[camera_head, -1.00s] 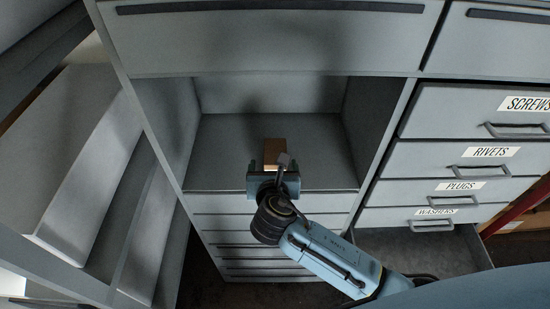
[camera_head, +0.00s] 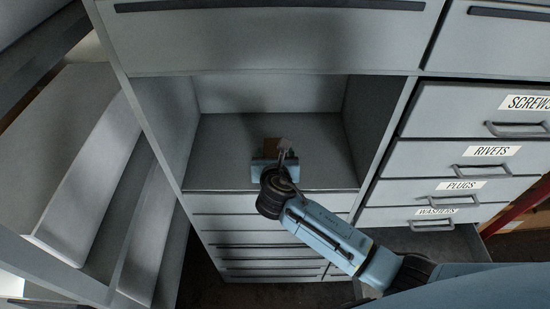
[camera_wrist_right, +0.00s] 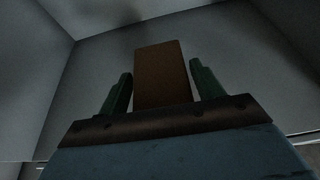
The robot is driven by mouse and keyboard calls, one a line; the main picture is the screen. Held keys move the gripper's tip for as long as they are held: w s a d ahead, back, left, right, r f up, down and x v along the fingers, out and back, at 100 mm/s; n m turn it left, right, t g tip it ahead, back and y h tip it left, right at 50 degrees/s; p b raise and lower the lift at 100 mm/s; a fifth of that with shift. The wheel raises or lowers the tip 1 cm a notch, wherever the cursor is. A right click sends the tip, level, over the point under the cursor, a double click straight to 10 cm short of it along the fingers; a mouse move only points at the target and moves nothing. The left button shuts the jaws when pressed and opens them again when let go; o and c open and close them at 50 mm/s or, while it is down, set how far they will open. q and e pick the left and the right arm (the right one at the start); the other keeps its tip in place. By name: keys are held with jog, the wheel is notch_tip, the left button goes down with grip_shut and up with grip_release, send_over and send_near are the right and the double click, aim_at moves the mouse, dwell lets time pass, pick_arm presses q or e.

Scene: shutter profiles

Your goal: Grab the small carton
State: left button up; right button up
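The small brown carton (camera_head: 271,146) stands on the floor of the open grey compartment, partly hidden behind my right gripper in the head view. In the right wrist view the carton (camera_wrist_right: 162,75) stands upright between two green fingers. My right gripper (camera_head: 272,158) reaches into the compartment from the front. In the wrist view my right gripper (camera_wrist_right: 163,92) is open, with a finger on each side of the carton and a visible gap on both sides. My left gripper is not in view.
The compartment floor (camera_head: 225,150) is otherwise bare, with side walls left and right. Closed drawers (camera_head: 230,222) lie below it. To the right are labelled drawers (camera_head: 470,155), and the lowest, washers, appears above an open space. A grey shelf (camera_head: 70,150) stands at left.

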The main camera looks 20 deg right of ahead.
jog(key=c, duration=0.9)
